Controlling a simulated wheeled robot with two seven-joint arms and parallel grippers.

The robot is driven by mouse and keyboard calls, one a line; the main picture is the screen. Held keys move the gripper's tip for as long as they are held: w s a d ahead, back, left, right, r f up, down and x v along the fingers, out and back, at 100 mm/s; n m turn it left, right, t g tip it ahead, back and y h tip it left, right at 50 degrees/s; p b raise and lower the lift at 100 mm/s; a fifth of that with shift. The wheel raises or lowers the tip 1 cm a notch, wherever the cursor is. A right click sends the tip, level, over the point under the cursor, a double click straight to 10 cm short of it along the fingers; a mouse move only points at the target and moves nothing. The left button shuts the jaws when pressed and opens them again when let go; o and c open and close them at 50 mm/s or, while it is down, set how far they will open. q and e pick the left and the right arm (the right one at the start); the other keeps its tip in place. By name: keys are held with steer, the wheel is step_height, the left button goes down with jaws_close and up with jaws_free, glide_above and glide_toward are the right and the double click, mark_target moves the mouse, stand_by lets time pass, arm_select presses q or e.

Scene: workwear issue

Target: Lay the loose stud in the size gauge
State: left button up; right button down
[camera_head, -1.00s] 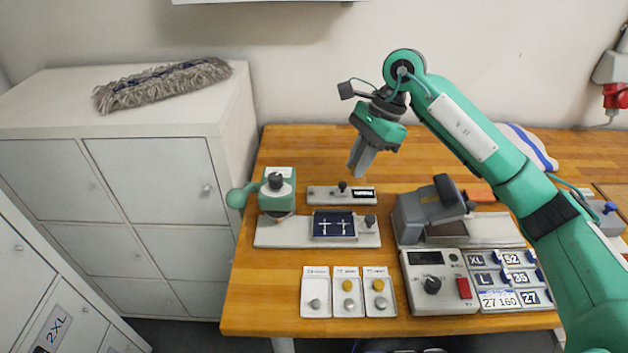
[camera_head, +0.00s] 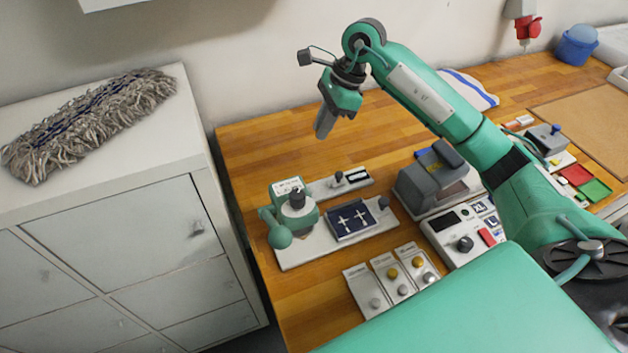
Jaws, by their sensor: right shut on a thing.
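My right gripper (camera_head: 325,122) is shut, pointing down above the back of the wooden table, clear of everything below it. What its fingers hold is too small to make out. No loose stud shows on the bare table. A narrow pale strip (camera_head: 322,190) with a dark knob and a black-and-white window lies at the back; it may be the size gauge, but I cannot tell for sure. In front of it, a pale base plate (camera_head: 300,256) bears a green hand press (camera_head: 291,212) and a dark blue panel (camera_head: 352,221) with white crosses. My left gripper is out of view.
A grey device (camera_head: 428,185) and a control box (camera_head: 446,243) stand right of the plate. A cabinet (camera_head: 150,230) with a mop head (camera_head: 85,122) stands left. The table's back left is clear.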

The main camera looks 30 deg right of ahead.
steer(key=p, duration=0.4)
glide_above(316, 191)
steer(key=d, duration=0.2)
steer(key=f, duration=1.3)
steer(key=shift+s+a, duration=0.1)
steer(key=shift+a, duration=0.1)
steer(key=shift+f, duration=0.55)
step_height(316, 191, down, 4)
steer(key=shift+r+p, duration=0.1)
steer(key=shift+p, duration=0.45)
steer(key=shift+f+b, duration=0.3)
steer(key=c, duration=1.3)
jaws_free()
steer(key=shift+c, duration=0.2)
steer(key=shift+r, duration=0.15)
